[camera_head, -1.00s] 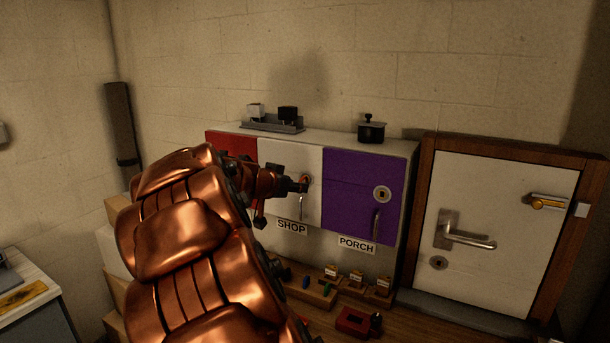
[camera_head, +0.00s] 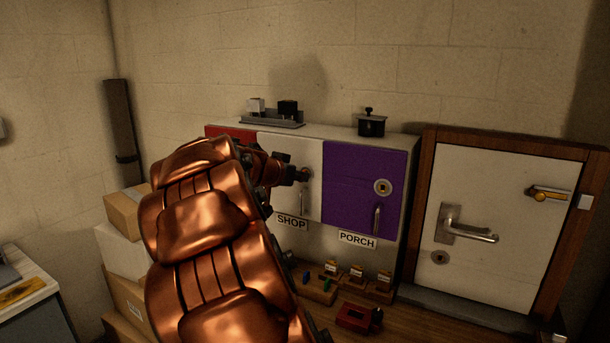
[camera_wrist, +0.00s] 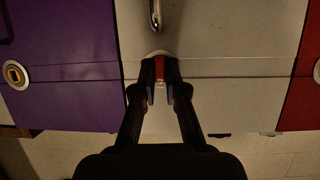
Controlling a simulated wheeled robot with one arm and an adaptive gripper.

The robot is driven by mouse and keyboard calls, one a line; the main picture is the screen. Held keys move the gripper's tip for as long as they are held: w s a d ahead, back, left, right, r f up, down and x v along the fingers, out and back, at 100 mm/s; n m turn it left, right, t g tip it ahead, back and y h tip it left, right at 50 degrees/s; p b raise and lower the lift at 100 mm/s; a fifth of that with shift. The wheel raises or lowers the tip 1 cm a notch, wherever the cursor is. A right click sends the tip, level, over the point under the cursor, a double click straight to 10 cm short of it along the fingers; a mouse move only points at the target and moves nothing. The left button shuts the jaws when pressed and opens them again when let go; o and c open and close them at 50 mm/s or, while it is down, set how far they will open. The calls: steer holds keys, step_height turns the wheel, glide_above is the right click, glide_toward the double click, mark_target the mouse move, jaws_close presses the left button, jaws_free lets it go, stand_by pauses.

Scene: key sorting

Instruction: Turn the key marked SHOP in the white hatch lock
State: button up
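The white hatch (camera_head: 312,205) is shut, between the red and purple doors, with a SHOP label (camera_head: 291,223) below it. My gripper (camera_head: 301,175) is at its lock (camera_head: 308,172), which the fingers partly cover. In the wrist view, which looks upside down, my gripper (camera_wrist: 161,75) has its fingers closed around a red key (camera_wrist: 160,70). The key points at the round lock (camera_wrist: 158,54) and seems to be in it, though the slot is hidden. No marking on the key is readable. The hatch's handle (camera_wrist: 155,15) is close to the lock.
The purple door (camera_head: 350,190) with its own lock and a PORCH label (camera_head: 357,240) is to the right. Several key holders (camera_head: 357,275) and a red block (camera_head: 353,317) are on the bench below. A white door (camera_head: 500,215) is further right. Cardboard boxes (camera_head: 125,210) are at left.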

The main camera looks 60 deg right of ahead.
jaws_close()
steer(key=shift+d+r+b, duration=0.1)
steer(key=shift+d+b, duration=0.05)
steer(key=shift+b, duration=0.45)
stand_by(1.4)
steer(key=shift+m+t+b, duration=0.6)
steer(key=shift+m+b, duration=0.1)
steer(key=shift+b, duration=2)
steer(key=shift+s+m+t+b, duration=0.1)
steer(key=shift+m+t+b, duration=0.7)
steer(key=shift+b, duration=2.55)
